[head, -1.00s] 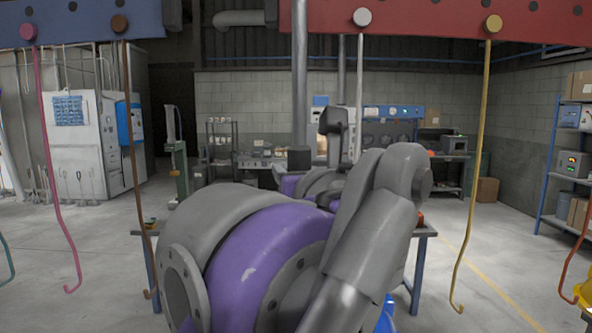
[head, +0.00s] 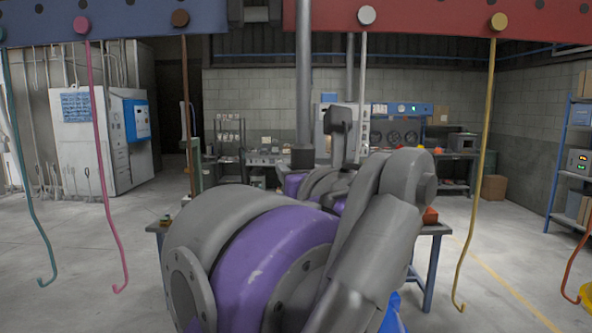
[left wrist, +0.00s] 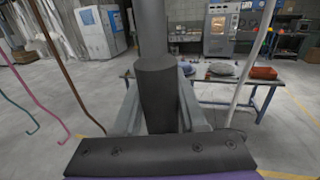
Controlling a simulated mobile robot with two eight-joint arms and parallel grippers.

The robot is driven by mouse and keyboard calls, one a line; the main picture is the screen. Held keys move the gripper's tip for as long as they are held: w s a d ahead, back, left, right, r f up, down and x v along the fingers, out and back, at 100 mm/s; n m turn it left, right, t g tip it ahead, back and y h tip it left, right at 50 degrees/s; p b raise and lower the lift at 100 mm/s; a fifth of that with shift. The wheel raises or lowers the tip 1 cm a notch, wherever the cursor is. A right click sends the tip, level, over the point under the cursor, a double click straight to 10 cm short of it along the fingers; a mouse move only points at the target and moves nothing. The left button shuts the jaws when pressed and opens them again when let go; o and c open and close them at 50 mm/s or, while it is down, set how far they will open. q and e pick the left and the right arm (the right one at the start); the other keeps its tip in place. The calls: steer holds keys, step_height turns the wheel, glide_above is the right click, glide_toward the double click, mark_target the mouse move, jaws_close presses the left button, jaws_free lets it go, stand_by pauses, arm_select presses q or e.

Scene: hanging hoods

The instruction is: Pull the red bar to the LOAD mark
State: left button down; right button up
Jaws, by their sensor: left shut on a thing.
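The red bar (head: 430,20) runs across the upper right of the head view, with its left end near the middle. A grey upright pole (head: 304,75) passes in front of that end and leaves the top of the picture. Its thick dark lower end (head: 303,158) is a cylinder, seen large in the left wrist view (left wrist: 155,90). My left gripper (head: 318,168) is shut on this cylinder, its fingers on either side in the left wrist view. The pole's upper joint is out of view. I see no LOAD mark. My right gripper is not in view.
A blue bar (head: 120,18) hangs at upper left, a gap apart from the red bar. Long hooked rods hang from both bars, among them a pink (head: 100,150), brown (head: 187,110) and yellow one (head: 478,150). A table (head: 440,229) stands behind my arm.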

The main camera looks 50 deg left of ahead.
arm_select(q)
steer(key=shift+r, duration=0.15)
steer(key=shift+c, duration=2.3)
jaws_free()
steer(key=p+v, duration=0.1)
steer(key=v, duration=0.9)
steer(key=shift+d, duration=0.35)
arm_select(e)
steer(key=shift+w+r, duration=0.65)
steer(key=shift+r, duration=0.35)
arm_select(q)
steer(key=shift+s, duration=0.2)
